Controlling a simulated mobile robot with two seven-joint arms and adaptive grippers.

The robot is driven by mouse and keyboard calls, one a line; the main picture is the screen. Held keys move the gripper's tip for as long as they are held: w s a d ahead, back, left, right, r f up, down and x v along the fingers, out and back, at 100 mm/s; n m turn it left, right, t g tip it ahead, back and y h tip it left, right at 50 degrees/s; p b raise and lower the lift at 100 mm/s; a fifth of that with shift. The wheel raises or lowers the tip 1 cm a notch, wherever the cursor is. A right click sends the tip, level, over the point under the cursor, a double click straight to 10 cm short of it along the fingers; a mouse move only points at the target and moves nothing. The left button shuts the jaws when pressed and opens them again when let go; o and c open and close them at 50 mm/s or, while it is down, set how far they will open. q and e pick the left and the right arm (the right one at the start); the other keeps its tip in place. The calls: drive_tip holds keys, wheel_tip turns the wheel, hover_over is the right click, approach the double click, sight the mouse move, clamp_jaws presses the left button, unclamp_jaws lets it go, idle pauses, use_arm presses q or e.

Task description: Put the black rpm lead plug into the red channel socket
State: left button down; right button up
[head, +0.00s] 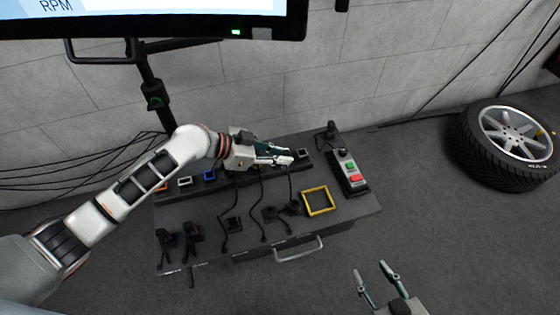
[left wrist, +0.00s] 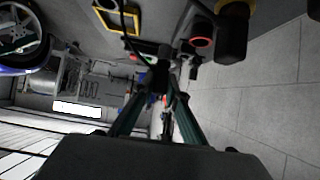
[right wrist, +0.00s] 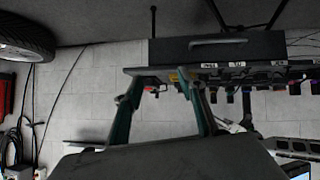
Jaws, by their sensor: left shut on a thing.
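My left gripper (head: 290,158) is above the back of the bench, near the row of sockets. In the left wrist view its fingers (left wrist: 160,85) are shut on a small black plug (left wrist: 158,72), with a black lead running from it. A red-rimmed round dark part (left wrist: 202,42) lies beyond the fingertips; I cannot tell for sure that it is the red channel socket. In the head view a small reddish socket (head: 160,187) is at the left end of the row. My right gripper (head: 378,272) is open and empty, in front of the bench.
The row also has a white-framed socket (head: 184,181) and a blue one (head: 209,176). A yellow square frame (head: 305,203) lies on the bench beside a button box (head: 350,172). Several black plugs and leads lie along the front. A monitor (head: 150,18) hangs above.

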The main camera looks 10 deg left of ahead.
use_arm(q)
drive_tip(key=shift+w+a+b, duration=0.35)
drive_tip(key=shift+w+b, duration=0.05)
drive_tip(key=shift+w, duration=0.45)
drive_tip(key=shift+w+a+b, duration=0.3)
drive_tip(key=shift+w+b, duration=0.1)
drive_tip(key=shift+w, duration=0.4)
drive_tip(key=shift+w+a+b, duration=0.35)
drive_tip(key=shift+w+b, duration=0.05)
drive_tip(key=shift+w, duration=0.45)
use_arm(e)
drive_tip(key=shift+a+f, duration=0.2)
drive_tip(key=shift+a, duration=0.2)
drive_tip(key=shift+f, duration=0.1)
use_arm(q)
drive_tip(key=shift+s+f+b, duration=0.1)
drive_tip(key=shift+f+b, duration=0.2)
drive_tip(key=shift+f, duration=0.2)
use_arm(e)
drive_tip(key=shift+s+f, duration=0.2)
drive_tip(key=shift+f, duration=0.1)
